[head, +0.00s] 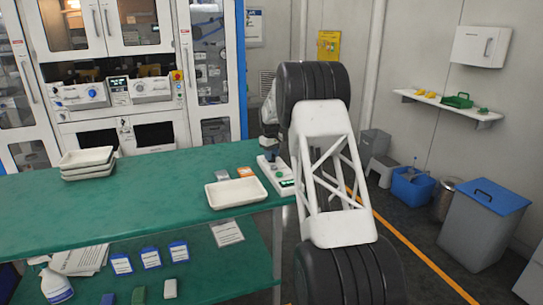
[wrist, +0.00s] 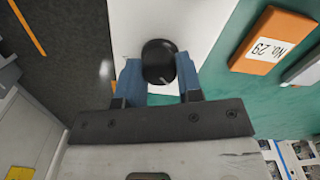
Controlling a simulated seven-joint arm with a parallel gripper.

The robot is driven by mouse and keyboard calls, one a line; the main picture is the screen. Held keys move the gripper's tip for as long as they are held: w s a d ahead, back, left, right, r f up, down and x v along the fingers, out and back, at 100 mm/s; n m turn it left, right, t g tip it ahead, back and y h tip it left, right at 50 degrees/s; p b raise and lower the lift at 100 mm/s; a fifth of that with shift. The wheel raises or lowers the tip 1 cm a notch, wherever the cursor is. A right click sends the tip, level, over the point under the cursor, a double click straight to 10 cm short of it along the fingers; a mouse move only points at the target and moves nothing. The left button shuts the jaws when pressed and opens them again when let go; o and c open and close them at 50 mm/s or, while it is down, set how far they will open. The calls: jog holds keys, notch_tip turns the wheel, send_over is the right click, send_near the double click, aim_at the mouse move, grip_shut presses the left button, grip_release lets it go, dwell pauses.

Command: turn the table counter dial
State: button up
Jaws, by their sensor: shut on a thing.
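The dial is a round black knob (wrist: 159,62) on a white panel in the wrist view. The white counter unit (head: 276,177) stands at the right end of the green table (head: 130,205) in the head view. My gripper (wrist: 160,75) has its two blue fingers on either side of the knob and is shut on it. In the head view my arm stands in front of the right end of the table, and the gripper and knob are too small and partly hidden to make out well there.
An orange block marked No. 29 (wrist: 272,40) lies beside the unit. A white tray (head: 236,193) is left of it, and stacked trays (head: 87,163) stand farther left. A blue-lidded bin (head: 484,220) and a blue bucket (head: 412,187) are on the floor at right.

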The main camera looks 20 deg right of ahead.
jog(key=m, duration=0.5)
jog(key=shift+m, duration=2.2)
jog(key=o, duration=0.9)
jog(key=shift+w+r, duration=0.1)
jog(key=shift+r, duration=3.8)
